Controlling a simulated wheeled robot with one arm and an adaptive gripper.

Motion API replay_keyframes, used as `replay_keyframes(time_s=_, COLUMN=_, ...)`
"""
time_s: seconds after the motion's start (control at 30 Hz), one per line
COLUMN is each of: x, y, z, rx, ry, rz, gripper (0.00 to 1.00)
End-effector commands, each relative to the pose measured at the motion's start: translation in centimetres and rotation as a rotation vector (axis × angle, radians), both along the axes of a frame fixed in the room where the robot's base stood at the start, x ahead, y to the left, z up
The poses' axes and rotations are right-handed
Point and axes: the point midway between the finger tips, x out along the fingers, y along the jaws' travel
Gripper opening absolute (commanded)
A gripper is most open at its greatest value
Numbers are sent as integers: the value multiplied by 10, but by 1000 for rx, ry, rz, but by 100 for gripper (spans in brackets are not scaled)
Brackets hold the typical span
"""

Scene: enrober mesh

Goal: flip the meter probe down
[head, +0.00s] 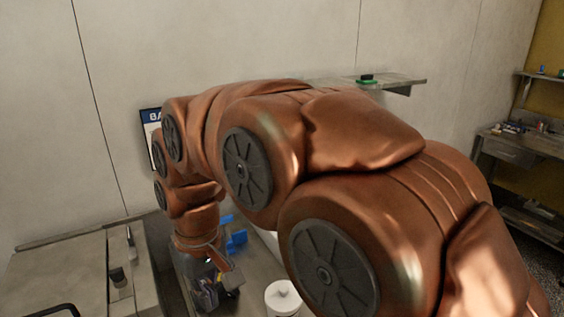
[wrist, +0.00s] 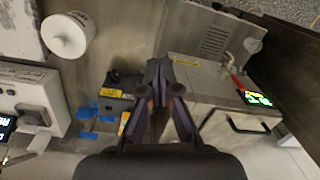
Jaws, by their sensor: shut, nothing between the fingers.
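My gripper (wrist: 157,78) is shut and empty in the wrist view, its dark fingers meeting at the tips. In the head view my gripper (head: 212,290) hangs low, partly hidden by my arm. A small meter with a lit green display (wrist: 258,98) sits on the metal cabinet to the right in the wrist view. A slim part with a red section (wrist: 237,82) stands beside it, apart from my gripper; it looks like the probe, but its exact pose is unclear. In the head view, an upright slim part (head: 130,237) and a small box (head: 119,284) show on the left cabinet.
The metal cabinet (wrist: 200,85) has a black bar handle. A dark box with a yellow label (wrist: 115,92) and blue pieces (wrist: 88,112) lie left of my fingers. A white lidded pot (wrist: 66,36) and a pale control box (wrist: 30,100) stand farther left.

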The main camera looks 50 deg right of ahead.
Motion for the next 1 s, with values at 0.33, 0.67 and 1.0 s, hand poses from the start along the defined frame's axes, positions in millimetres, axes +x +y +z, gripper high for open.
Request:
replay_keyframes(time_s=0.33, x=91, y=-56, z=57, rx=24, ry=-98, rz=-46, gripper=0)
replay_keyframes(time_s=0.67, x=155, y=-132, z=101, rx=27, ry=-190, rz=-97, gripper=0)
replay_keyframes(time_s=1.0, x=192, y=-229, z=135, rx=0, ry=-278, rz=-164, gripper=0)
